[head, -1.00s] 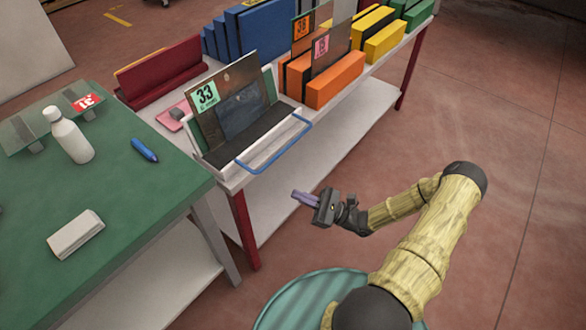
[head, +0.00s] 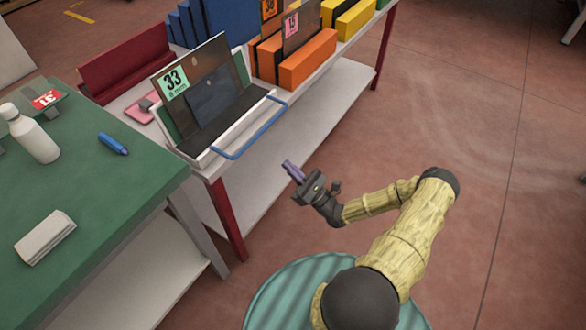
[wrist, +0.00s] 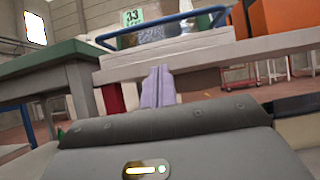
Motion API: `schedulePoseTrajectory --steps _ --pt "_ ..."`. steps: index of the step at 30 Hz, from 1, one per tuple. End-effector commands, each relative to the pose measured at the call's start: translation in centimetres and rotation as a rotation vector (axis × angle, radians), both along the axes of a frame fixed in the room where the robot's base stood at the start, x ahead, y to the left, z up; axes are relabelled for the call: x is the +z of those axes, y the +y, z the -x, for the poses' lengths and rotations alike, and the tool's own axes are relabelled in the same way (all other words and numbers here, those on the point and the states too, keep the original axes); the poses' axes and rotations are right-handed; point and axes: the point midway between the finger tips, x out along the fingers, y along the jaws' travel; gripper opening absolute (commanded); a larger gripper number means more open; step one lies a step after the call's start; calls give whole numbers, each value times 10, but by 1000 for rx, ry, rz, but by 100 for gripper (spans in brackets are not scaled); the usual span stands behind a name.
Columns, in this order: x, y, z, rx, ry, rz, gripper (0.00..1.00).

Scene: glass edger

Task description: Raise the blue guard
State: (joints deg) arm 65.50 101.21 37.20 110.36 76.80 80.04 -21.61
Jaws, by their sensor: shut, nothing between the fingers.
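The blue guard (head: 250,131) is a blue bar loop at the front of a white holder (head: 206,158) on the white bench. It hangs low, at the holder's front edge. The holder contains dark panes with a green "33" label (head: 173,83). My gripper (head: 293,171) is shut and empty, in front of the bench and lower right of the guard, clear of it. In the wrist view the blue guard (wrist: 190,22) shows above and beyond the purple fingers (wrist: 158,88), which are together.
A green table (head: 90,195) with a white bottle (head: 32,136), a blue marker (head: 113,143) and a folded cloth (head: 45,237) stands at left. Orange blocks (head: 308,60) stand right of the holder. Open floor (head: 450,130) lies to the right.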

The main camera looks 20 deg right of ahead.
Motion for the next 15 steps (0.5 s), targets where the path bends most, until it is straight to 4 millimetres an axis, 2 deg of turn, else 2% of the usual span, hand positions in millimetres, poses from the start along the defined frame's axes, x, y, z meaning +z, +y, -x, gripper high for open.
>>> schedulePoseTrajectory --steps 11,15 --pt "38 35 -45 5 -3 2 0" --pt "60 37 -49 2 -2 1 0"
